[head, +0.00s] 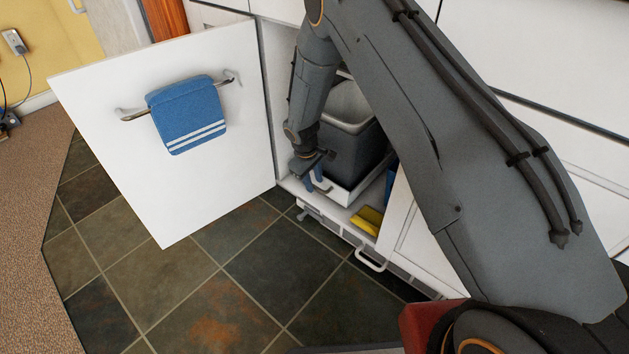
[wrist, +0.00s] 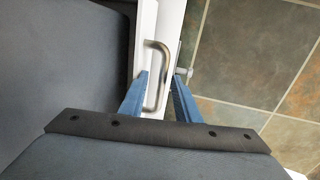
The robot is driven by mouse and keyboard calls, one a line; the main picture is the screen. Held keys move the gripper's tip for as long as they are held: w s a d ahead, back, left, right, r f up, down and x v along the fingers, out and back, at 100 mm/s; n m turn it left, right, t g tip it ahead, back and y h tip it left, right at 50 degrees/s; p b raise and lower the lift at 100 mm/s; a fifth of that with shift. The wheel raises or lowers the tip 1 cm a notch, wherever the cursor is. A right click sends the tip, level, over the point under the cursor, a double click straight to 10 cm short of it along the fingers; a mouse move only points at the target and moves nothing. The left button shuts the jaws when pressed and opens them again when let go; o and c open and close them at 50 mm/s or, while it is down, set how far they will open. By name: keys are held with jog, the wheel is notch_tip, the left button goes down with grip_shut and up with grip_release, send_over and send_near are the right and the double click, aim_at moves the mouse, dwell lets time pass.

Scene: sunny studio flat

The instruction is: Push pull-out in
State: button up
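The pull-out is a white tray (head: 347,192) in the open cabinet under the counter, carrying a dark grey bin (head: 350,148). Its front has a metal bar handle (wrist: 165,62), partly hidden by my gripper in the head view. My gripper (head: 317,184) is low at the pull-out's front. Whether a finger touches the handle I cannot tell. My arm hides part of the bin and cabinet interior.
The white cabinet door (head: 165,130) stands wide open at left, with a blue towel (head: 187,115) on its rail. A yellow sponge (head: 368,220) lies on the cabinet floor right of the pull-out. The dark tiled floor (head: 235,265) in front is clear.

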notch_tip(320, 180, up, 8)
jog(key=s+a+p, duration=0.1)
jog(key=p, duration=0.1)
jog(key=shift+f+p, duration=0.15)
jog(key=shift+p, duration=0.25)
